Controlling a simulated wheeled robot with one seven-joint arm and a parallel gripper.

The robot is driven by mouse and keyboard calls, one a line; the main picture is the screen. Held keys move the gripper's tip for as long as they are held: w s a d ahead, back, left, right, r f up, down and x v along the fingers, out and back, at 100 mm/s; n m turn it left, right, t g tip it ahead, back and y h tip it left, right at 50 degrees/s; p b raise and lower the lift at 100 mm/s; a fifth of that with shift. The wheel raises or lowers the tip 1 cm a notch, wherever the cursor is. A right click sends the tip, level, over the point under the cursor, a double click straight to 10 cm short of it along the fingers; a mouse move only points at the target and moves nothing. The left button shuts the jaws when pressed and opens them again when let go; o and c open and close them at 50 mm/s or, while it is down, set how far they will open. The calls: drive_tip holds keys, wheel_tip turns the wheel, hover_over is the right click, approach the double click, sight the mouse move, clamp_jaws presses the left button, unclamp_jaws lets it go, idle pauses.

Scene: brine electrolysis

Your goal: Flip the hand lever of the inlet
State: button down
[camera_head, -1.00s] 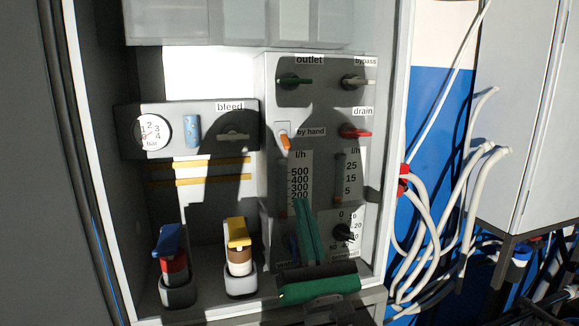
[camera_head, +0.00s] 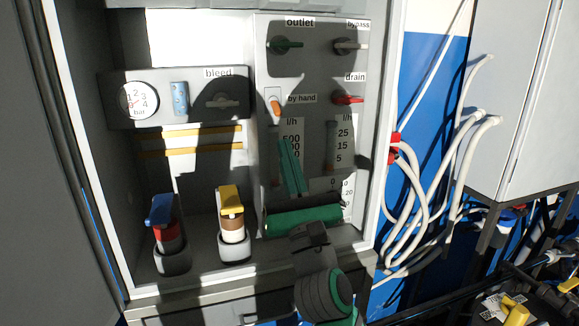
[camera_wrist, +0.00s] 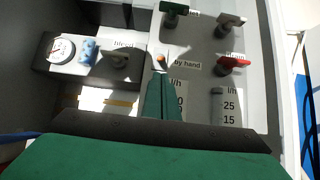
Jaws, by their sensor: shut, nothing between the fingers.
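A small orange lever (camera_head: 276,106) sits on a white plate on the grey panel, left of the "by hand" label (camera_head: 302,98). In the head view it points downward. No label reading "inlet" is legible. My gripper (camera_head: 287,142), green, is shut and empty, its fingers pointing up in front of the panel. Its tips are a little below the orange lever in the head view. In the wrist view the closed fingertips (camera_wrist: 158,78) are just under the lever (camera_wrist: 160,58); I cannot tell whether they touch. My gripper hides parts of the flow scales and the lower dial.
Around it are the green outlet handle (camera_head: 285,44), bypass handle (camera_head: 350,46), red drain handle (camera_head: 348,99), bleed handle (camera_head: 222,102) and gauge (camera_head: 138,101). Red-blue (camera_head: 167,233) and yellow-brown (camera_head: 232,225) bottles stand lower left. White hoses (camera_head: 408,185) hang right of the cabinet.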

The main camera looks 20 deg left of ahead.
sight(276, 108)
drive_tip(key=shift+x, duration=2.7)
